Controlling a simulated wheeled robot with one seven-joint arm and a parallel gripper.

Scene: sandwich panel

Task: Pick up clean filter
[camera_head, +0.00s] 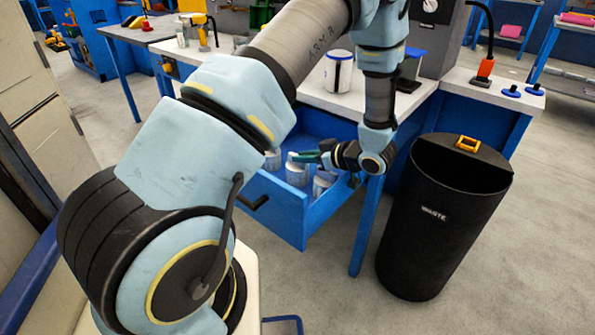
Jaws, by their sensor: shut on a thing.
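Several grey-white cylindrical filters stand in an open blue drawer (276,207) below the white bench. One filter (296,174) is in the middle, another (272,160) is behind it to the left, and another (323,183) is nearer to the right. My gripper (299,157) reaches in from the right, low over the drawer, with its green fingers at the top of the middle filter. It is shut on that filter. The arm hides part of the drawer, and the fingers cover the filter's upper part. The filter is still within the drawer walls.
A black waste bin (432,230) stands right of the drawer. A white canister (338,73) with a dark band is on the bench (318,97) above. A red-orange device (485,70) sits on the bench's right end. Grey floor lies in front.

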